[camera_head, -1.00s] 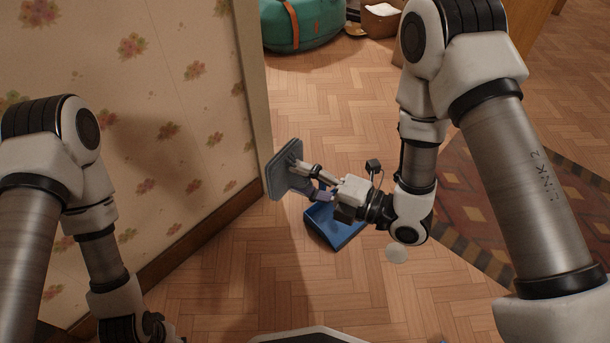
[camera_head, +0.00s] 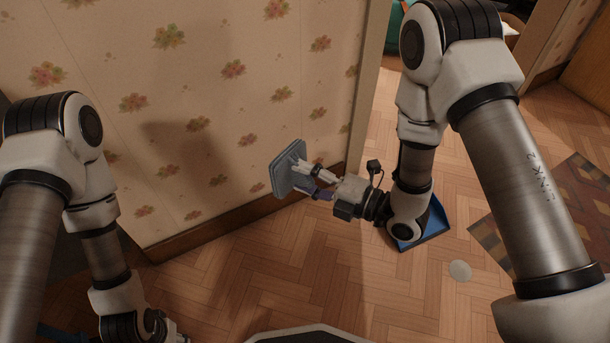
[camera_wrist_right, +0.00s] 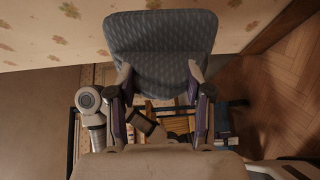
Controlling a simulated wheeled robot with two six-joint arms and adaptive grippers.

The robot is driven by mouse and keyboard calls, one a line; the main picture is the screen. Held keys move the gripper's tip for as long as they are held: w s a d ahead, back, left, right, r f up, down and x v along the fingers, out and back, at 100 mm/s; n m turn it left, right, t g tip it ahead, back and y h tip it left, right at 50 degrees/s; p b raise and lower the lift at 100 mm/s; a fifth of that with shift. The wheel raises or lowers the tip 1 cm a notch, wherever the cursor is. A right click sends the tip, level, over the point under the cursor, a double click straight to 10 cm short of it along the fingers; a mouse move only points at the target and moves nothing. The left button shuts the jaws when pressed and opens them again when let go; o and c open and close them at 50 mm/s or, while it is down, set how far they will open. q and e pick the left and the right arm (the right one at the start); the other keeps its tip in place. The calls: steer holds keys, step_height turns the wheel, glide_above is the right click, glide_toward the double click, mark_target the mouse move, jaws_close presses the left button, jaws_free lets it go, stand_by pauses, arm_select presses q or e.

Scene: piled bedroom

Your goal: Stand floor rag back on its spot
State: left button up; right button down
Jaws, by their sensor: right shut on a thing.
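The floor rag (camera_head: 288,168) is a grey-blue flat pad with rounded corners. My right gripper (camera_head: 308,180) is shut on it and holds it tilted, clear of the floor, in front of the flowered wall. In the right wrist view the rag (camera_wrist_right: 160,40) lies across the top, beyond the two fingertips (camera_wrist_right: 159,80), its patterned face showing. My left arm reaches down at the lower left of the head view. Only part of its gripper end (camera_head: 165,335) shows at the bottom edge, and its fingers cannot be made out.
The flowered wall (camera_head: 235,120) with its brown skirting (camera_head: 225,228) runs behind the rag and ends at a corner. A blue tray-like thing (camera_head: 435,228) lies on the floor behind my right wrist. A pale disc (camera_head: 460,271) and a patterned rug (camera_head: 580,190) are right. The middle floor is bare.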

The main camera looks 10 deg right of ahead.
steer(key=w+d+f+m+g+h+b, duration=0.1)
steer(key=w+d+f+m+h+b, duration=0.25)
steer(key=f, duration=0.55)
steer(key=w+d+f+m+g+h+b, duration=0.1)
steer(key=w+d+f+m+h, duration=0.25)
steer(key=w+f+h, duration=0.35)
steer(key=w+d+f+m+g+h+b, duration=0.1)
steer(key=w+d+f+m+h+b, duration=0.2)
steer(key=f, duration=0.7)
step_height(320, 180, down, 10)
steer(key=m+g+b, duration=0.4)
steer(key=m+g, duration=0.2)
steer(key=m, duration=0.5)
steer(key=shift+s+d+f+y+b, duration=0.2)
steer(key=shift+s+y+b, duration=0.1)
steer(key=shift+s+y, duration=0.15)
